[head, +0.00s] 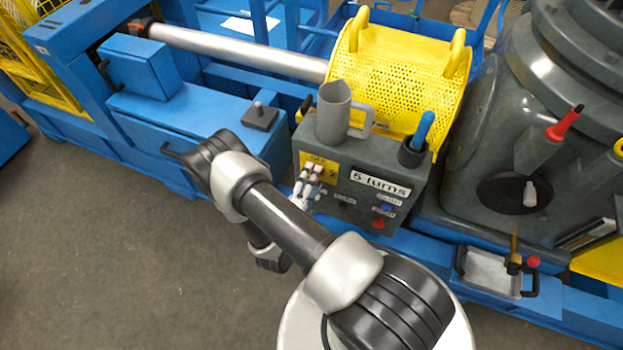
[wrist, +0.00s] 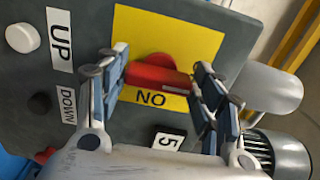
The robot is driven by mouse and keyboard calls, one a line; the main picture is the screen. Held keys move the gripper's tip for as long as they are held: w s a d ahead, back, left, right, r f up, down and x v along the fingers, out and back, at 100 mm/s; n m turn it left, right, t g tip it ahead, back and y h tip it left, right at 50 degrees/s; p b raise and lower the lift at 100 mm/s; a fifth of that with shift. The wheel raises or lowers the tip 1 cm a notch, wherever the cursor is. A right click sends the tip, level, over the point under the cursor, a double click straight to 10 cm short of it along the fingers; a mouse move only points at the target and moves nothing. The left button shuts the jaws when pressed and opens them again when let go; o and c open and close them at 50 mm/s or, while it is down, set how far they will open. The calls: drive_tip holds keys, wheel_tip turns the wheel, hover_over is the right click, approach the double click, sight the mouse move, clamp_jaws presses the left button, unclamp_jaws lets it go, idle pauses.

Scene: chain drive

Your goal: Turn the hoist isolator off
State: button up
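The hoist isolator is a red rotary handle (wrist: 158,77) on a yellow plate (wrist: 206,44) in the wrist view. Its bar lies roughly across the picture, with an "ON" label right below it that appears upside down. My gripper (wrist: 160,82) has its two fingers spread wide, one at each end of the bar. I cannot tell whether the fingertips touch the bar. In the head view, my gripper (head: 312,178) is at the front of the grey control box (head: 343,205), over the yellow plate (head: 318,162), and hides the red handle.
UP (wrist: 60,40) and DOWN (wrist: 67,104) labels sit beside a white button (wrist: 22,38) and a black button (wrist: 40,104). A grey jug (head: 332,118) and a blue-handled tool in a cup (head: 421,132) stand on the box. A "5 turns" sign (head: 380,184) is on its front.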

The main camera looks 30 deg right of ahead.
drive_tip(key=o, duration=0.4)
drive_tip(key=v, duration=1.2)
idle(0.5)
